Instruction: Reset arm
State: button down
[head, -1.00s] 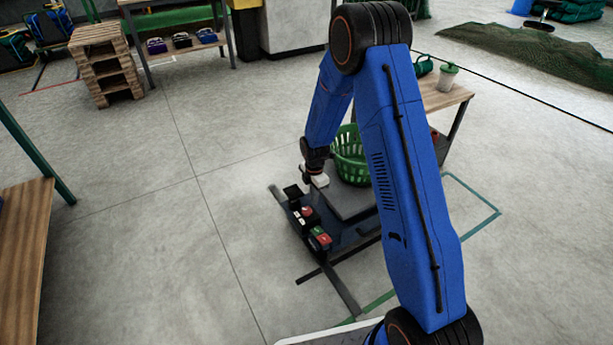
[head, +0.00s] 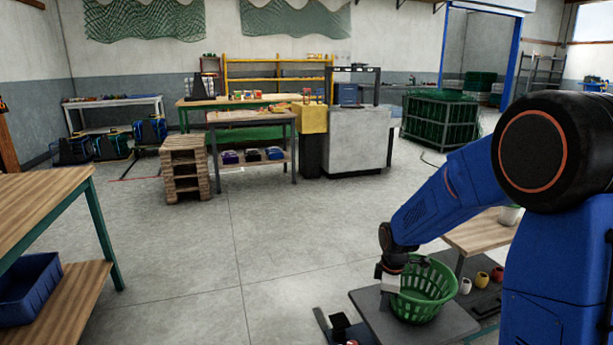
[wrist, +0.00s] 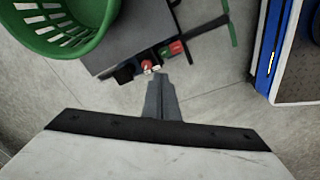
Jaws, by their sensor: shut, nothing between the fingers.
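My blue arm reaches in from the right in the head view. My gripper (wrist: 157,80) points down in the wrist view, its two fingers together with nothing between them. In the head view its white body (head: 386,278) shows just left of the green basket (head: 425,293), and the fingertips are hard to make out. The basket stands on a dark grey platform (head: 365,312) and looks empty from here. The basket also shows at the top left of the wrist view (wrist: 85,45).
A small wooden table (head: 478,236) stands behind the basket, with small cups (head: 482,279) on its lower shelf. A control box with red and green buttons (wrist: 175,48) sits by the platform. A wooden bench (head: 40,205) stands at left. The middle floor is clear.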

jog(key=s+d+r+m+t, duration=0.15)
jog(key=s+r+m, duration=0.25)
jog(key=s+r, duration=0.5)
jog(key=s+d+r+m+t, duration=0.1)
jog(key=s+r+m, duration=0.4)
jog(key=s, duration=0.6)
jog(key=s+d+r+m+t, duration=0.1)
jog(key=s+r+m, duration=0.4)
jog(key=s, duration=0.7)
jog(key=shift+s+d+m, duration=0.2)
jog(key=shift+d+m, duration=0.2)
jog(key=shift+d, duration=0.5)
